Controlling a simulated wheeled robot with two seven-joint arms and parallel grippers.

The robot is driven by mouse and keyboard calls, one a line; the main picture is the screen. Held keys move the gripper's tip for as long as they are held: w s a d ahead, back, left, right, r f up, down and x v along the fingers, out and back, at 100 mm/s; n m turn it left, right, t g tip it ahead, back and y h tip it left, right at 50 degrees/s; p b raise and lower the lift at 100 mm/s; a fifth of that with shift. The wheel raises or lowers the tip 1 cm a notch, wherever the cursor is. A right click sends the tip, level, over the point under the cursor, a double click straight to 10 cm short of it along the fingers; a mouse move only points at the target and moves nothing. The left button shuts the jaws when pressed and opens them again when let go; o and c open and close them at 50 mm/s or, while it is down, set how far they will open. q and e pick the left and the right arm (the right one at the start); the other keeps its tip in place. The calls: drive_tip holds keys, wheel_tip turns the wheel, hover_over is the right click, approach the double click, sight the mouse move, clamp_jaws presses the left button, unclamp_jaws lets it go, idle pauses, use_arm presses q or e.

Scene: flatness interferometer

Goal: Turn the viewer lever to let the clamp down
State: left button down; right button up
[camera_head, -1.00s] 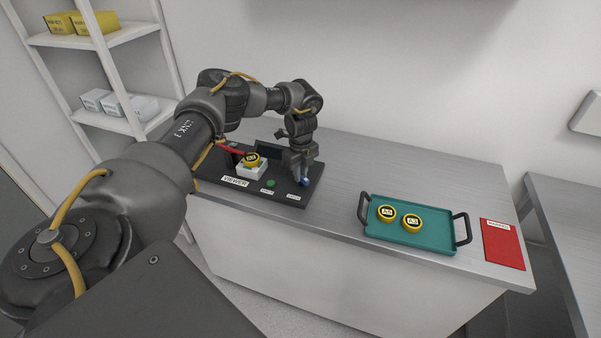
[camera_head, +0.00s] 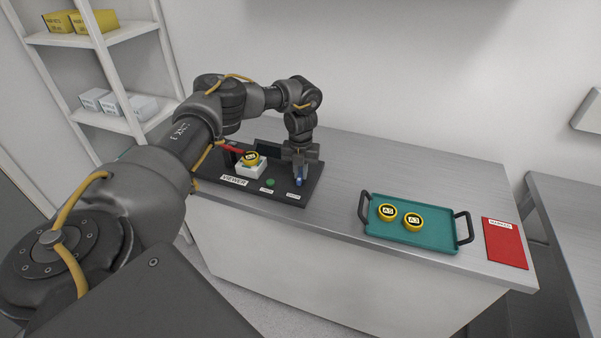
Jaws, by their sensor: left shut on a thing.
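The viewer is a dark base (camera_head: 225,172) with a "VIEWER" label on the left part of the bench. A yellow-rimmed round piece (camera_head: 251,158) sits on its white block (camera_head: 250,170). A red bar (camera_head: 231,147), perhaps the clamp, reaches toward that piece from the left; whether it touches is unclear. The blue lever (camera_head: 299,182) is at the right end of the base. My left gripper (camera_head: 300,172) points down over it, shut on the lever, whose upper part the fingers hide. My right gripper is out of view.
A teal tray (camera_head: 377,232) with two dark handles holds two yellow-rimmed pieces, labelled A5 (camera_head: 387,212) and A3 (camera_head: 413,222). A red mat (camera_head: 505,245) lies to its right. A green button (camera_head: 270,182) is left of the lever. Bare bench lies between viewer and tray.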

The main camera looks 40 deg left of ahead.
use_arm(q)
drive_tip(key=shift+m, duration=0.6)
drive_tip(key=c, duration=1.4)
unclamp_jaws()
drive_tip(key=shift+r, duration=0.1)
